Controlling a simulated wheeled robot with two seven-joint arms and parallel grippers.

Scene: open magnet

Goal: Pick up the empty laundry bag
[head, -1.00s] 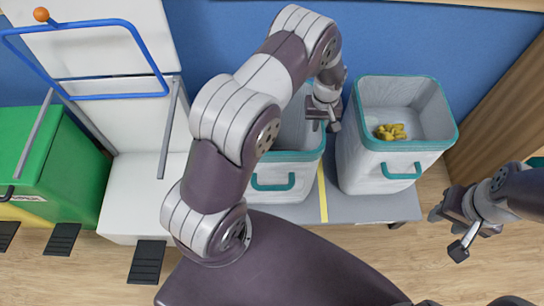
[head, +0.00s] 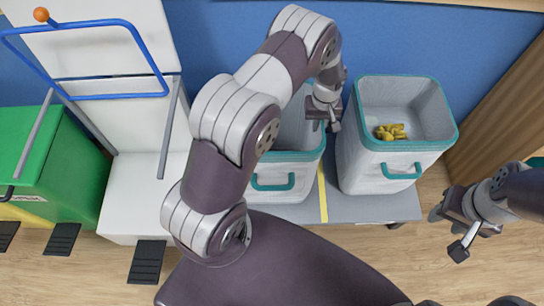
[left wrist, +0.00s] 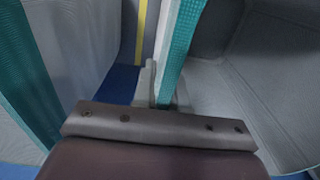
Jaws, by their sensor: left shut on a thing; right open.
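The empty laundry bag (head: 283,155) is a light grey bin-shaped bag with a teal rim and a teal front handle. It stands on a grey bench, partly hidden behind my left arm. My left gripper (head: 325,122) is at the right side of its rim. In the left wrist view the fingers (left wrist: 165,88) are shut on the teal rim (left wrist: 182,50), with the bag's grey inside on the right. My right gripper (head: 446,234) is open and empty over the floor at the right.
A second laundry bag (head: 368,166) with yellow items (head: 390,132) in it stands close on the right; a yellow strip (head: 322,195) runs between the bags. On the left are a white unit (head: 130,205) with a blue frame and a green bin (head: 65,165). The blue wall is behind.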

